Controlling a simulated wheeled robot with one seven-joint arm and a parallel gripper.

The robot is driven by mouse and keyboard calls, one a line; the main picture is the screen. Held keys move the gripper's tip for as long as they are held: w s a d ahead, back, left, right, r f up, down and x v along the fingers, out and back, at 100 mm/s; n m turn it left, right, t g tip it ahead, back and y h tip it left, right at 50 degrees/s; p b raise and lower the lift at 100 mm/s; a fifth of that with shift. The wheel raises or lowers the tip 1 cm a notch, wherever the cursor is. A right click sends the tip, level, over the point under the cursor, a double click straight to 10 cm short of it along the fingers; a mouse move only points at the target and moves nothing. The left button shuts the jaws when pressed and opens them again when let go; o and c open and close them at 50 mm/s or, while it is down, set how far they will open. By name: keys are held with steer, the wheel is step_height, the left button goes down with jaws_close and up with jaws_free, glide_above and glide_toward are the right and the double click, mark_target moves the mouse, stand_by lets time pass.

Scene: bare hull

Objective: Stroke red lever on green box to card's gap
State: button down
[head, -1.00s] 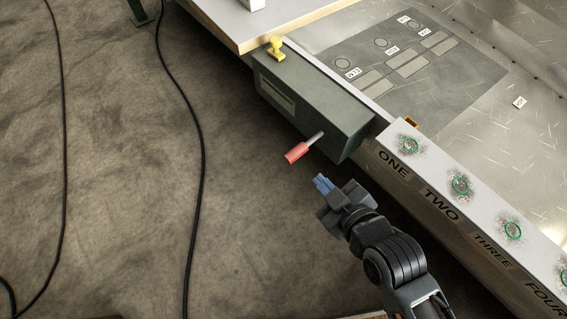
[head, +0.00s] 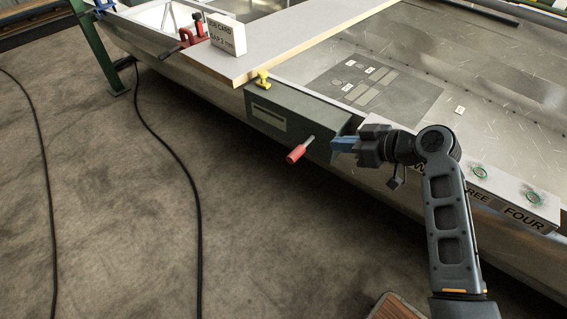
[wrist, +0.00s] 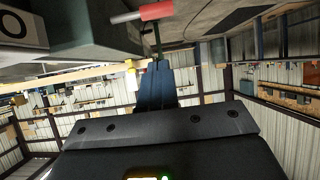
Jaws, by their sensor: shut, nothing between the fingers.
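The green box (head: 292,117) is fixed to the hull's side edge, with a yellow knob (head: 262,78) at its far top. The red lever (head: 297,153) sticks out from the box's near end on a grey shaft; it also shows at the top of the wrist view (wrist: 156,11). My gripper (head: 334,145), with blue fingers, is shut and empty, just right of the lever in the head view and apart from it there. The wrist view shows the blue fingers (wrist: 156,84) below the lever. The white card (head: 226,37) stands on the board; its print seems to read "GAP 2".
Green-ringed holes (head: 533,198) line the numbered ledge, partly hidden by my arm. Black cables lie on the open floor at left. A wooden piece (head: 398,307) lies at the bottom.

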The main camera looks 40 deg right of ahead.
steer(key=shift+s+a+r, duration=0.1)
steer(key=shift+r, duration=0.1)
steer(key=b, duration=0.1)
glide_above(302, 149)
steer(key=s+a, duration=0.2)
steer(key=s, duration=0.2)
step_height(302, 149, down, 5)
steer(key=shift+w+d+f+b, duration=0.1)
steer(key=shift+w+f+b, duration=0.25)
steer(key=shift+f, duration=0.6)
steer(key=shift+w+d+f+b, duration=0.15)
steer(key=shift+w+f, duration=0.25)
steer(key=shift+f, duration=0.55)
